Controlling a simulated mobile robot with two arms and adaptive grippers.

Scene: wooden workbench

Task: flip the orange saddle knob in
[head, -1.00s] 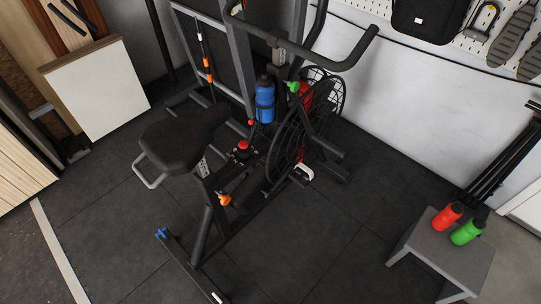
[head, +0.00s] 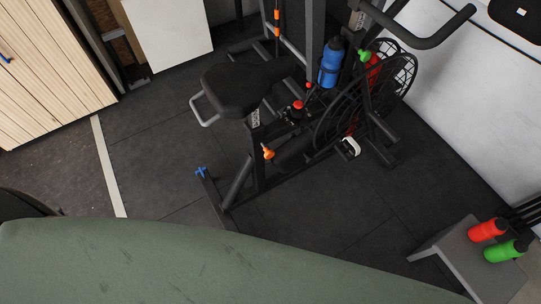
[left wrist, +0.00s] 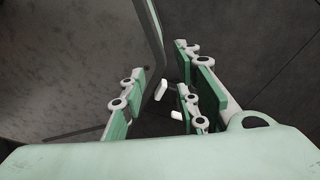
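The orange saddle knob (head: 268,153) sticks out from the frame of the exercise bike, below the black saddle (head: 240,88) in the head view. It is small there, and I cannot tell its exact setting. My left gripper (left wrist: 163,95) shows in the left wrist view with its green and white fingers spread apart. It is open, with no object clearly held between the fingers. The knob is not recognisable in that view. Neither gripper shows in the head view, so my right gripper is out of sight.
The bike's fan wheel (head: 367,100) and a blue bottle (head: 331,62) are beyond the saddle. A grey stool (head: 470,262) with a red bottle (head: 487,230) and a green bottle (head: 505,251) stands at right. Dark floor in front of the bike is clear.

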